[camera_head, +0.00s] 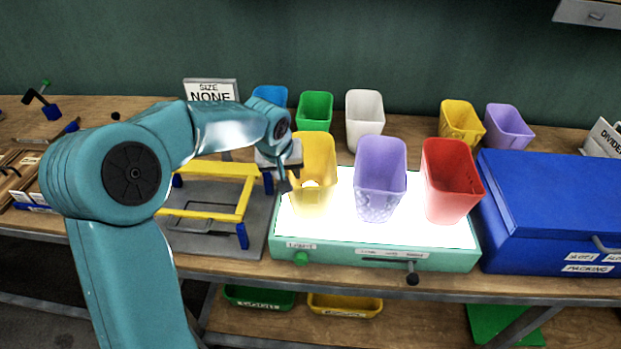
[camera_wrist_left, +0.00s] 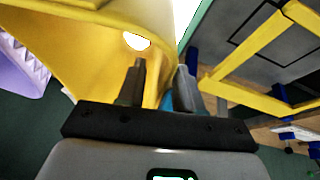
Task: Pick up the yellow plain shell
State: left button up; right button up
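A yellow shell (camera_head: 318,160) stands upright on the lit panel, at its left end. It has smooth walls and one bright round spot low on its side, and it shows large in the left wrist view (camera_wrist_left: 90,45). My left gripper (camera_head: 292,178) is at the shell's left side. In the left wrist view its two fingers (camera_wrist_left: 160,85) are apart, with the shell's wall edge between them. I cannot tell whether they touch the wall. A second yellow shell (camera_head: 461,122) stands at the back right. My right gripper is not in view.
A purple shell (camera_head: 380,165) and a red shell (camera_head: 450,180) stand on the light box (camera_head: 340,258) to the right. Blue, green and white shells stand behind. A yellow frame (camera_head: 205,210) is at left, and a blue case (camera_head: 550,215) at right.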

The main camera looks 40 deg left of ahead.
pick_arm(q)
jog(key=shift+f+b, duration=0.35)
jog(key=shift+b, duration=0.05)
dwell(0.5)
grip_shut()
